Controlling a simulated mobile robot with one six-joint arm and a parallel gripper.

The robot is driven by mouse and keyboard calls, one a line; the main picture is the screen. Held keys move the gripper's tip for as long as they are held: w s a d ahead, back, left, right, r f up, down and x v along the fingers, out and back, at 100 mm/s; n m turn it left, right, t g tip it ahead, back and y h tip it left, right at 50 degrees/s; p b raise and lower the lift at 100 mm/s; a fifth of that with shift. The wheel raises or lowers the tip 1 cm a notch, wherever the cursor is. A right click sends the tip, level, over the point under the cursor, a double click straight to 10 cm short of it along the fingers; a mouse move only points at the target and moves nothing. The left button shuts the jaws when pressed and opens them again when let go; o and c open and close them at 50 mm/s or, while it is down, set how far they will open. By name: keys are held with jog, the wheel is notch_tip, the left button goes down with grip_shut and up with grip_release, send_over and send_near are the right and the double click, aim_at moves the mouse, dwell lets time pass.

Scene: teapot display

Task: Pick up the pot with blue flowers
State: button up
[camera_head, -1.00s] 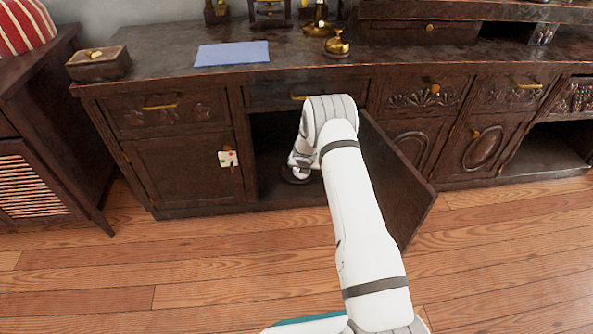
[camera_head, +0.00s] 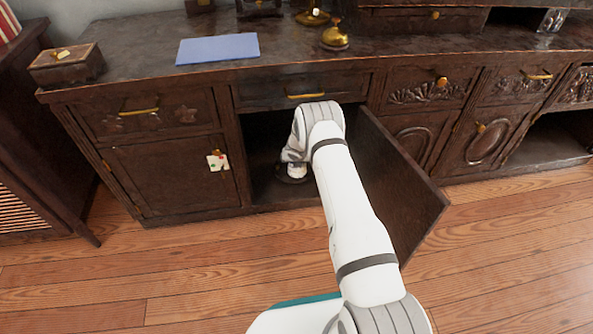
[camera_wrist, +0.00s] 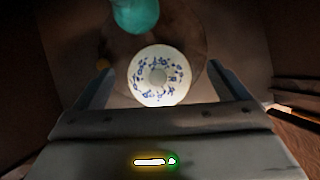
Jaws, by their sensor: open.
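The pot with blue flowers (camera_wrist: 158,75) is round and white with a ring of blue flowers, seen from above in the wrist view. It stands on a round brown tray (camera_wrist: 193,50). My gripper (camera_wrist: 161,70) is open, with one finger to the left and one to the right of the pot; I cannot tell whether the fingers touch it. A teal rounded object (camera_wrist: 135,14) is just beyond the pot, partly cut off by the picture's top edge. In the head view my arm reaches into the open cabinet and hides most of the gripper area.
The open cabinet door (camera_head: 400,185) stands out to the right of my arm. The closed left door (camera_head: 172,175) and a drawer front (camera_head: 305,90) border the opening. A blue mat (camera_head: 217,48) and brass bell (camera_head: 335,38) lie on the counter above.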

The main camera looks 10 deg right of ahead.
jog(key=shift+w+f+b, duration=0.25)
jog(key=shift+f+b, duration=0.1)
jog(key=shift+f, duration=0.75)
jog(key=shift+x, duration=0.8)
jog(key=shift+w+r, duration=0.1)
jog(key=shift+c, duration=0.3)
jog(key=c, duration=1.1)
jog(key=shift+c, duration=0.2)
jog(key=shift+a+r, duration=0.1)
jog(key=shift+r, duration=0.05)
